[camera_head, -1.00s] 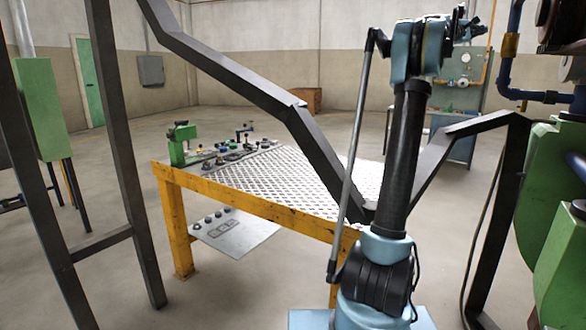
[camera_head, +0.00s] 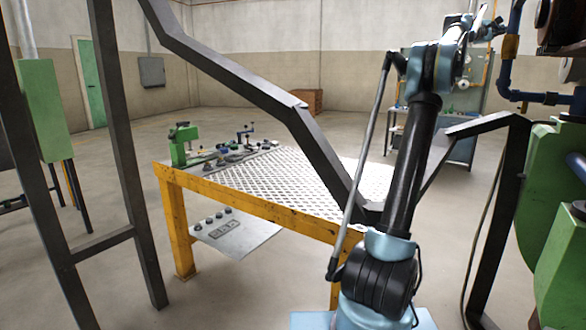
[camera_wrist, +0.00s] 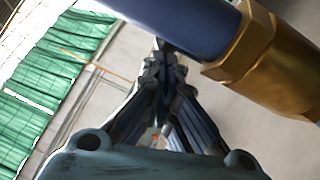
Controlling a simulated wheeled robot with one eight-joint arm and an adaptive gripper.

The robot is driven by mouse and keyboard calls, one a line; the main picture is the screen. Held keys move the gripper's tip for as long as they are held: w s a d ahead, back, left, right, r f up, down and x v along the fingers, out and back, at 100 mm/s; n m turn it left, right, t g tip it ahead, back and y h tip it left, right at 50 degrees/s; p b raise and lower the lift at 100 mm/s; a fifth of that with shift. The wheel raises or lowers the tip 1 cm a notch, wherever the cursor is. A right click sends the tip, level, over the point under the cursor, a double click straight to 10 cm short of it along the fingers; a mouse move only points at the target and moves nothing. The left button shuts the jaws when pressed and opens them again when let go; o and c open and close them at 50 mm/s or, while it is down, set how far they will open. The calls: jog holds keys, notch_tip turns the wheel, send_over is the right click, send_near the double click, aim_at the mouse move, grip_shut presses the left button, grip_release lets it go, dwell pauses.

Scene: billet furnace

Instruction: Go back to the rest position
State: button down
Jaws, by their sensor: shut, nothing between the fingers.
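My gripper (camera_wrist: 163,75) points away from the wrist camera, its dark fingers together and empty. In the head view my arm leans to the right, and its end is small at the upper right, near the blue pipes. In the wrist view a blue pipe (camera_wrist: 180,22) with a brass fitting (camera_wrist: 262,62) crosses the upper right, close beside the fingers. I cannot tell the exact gap between them.
A yellow-framed table (camera_head: 262,208) with a perforated top stands ahead, with a green vise (camera_head: 180,146) and small parts. Dark metal beams (camera_head: 235,77) cross in front. Green machinery (camera_head: 560,220) stands close on the right.

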dwell(0.4)
jog(key=s+a+f, duration=0.2)
jog(key=a, duration=1.1)
jog(key=shift+a+f, duration=0.25)
jog(key=shift+f, duration=0.15)
dwell(2.1)
jog(key=shift+a, duration=0.1)
